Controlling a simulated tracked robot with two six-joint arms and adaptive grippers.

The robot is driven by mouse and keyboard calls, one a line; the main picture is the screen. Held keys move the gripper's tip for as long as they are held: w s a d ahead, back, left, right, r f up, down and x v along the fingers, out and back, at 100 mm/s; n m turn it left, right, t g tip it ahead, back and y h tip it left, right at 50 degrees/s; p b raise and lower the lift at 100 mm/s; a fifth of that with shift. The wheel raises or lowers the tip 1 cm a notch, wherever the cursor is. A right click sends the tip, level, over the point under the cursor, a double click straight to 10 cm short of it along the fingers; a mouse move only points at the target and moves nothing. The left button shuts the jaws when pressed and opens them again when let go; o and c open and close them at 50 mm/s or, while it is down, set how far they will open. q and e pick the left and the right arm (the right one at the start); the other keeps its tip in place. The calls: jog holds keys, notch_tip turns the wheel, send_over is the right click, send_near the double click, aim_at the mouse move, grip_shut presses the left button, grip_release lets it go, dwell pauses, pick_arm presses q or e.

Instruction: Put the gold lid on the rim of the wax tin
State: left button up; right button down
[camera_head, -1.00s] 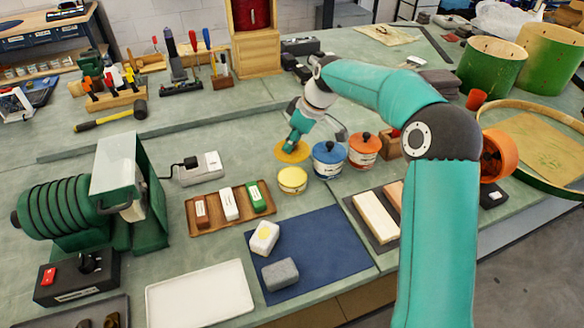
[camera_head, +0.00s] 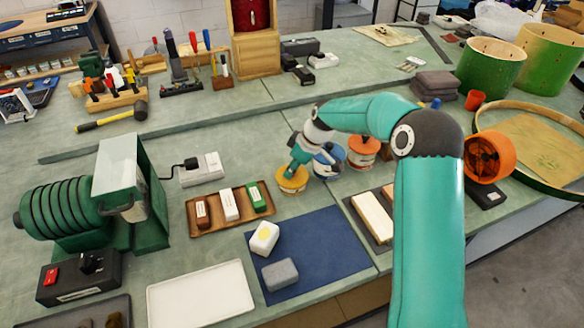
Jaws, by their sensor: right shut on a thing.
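The wax tin (camera_head: 291,189) is the small yellow tin on the green bench, behind the blue mat. My right gripper (camera_head: 294,167) points down right above it and is shut on the gold lid (camera_head: 285,180). The lid lies flat over the tin's top and covers the opening. I cannot tell whether it touches the rim all round. The gripper hides part of the lid's far side. My left gripper is out of view.
A blue tin (camera_head: 327,166), partly hidden by my gripper, and an orange tin (camera_head: 362,155) stand close on the right. A wooden tray (camera_head: 234,219) with three small blocks lies to the left. The blue mat (camera_head: 328,247) in front has bare room.

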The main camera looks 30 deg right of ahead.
jog(key=c, duration=1)
grip_release()
jog(key=shift+o, duration=0.2)
jog(key=shift+r, duration=0.1)
jog(key=b+v, duration=0.1)
jog(key=v, duration=1.1)
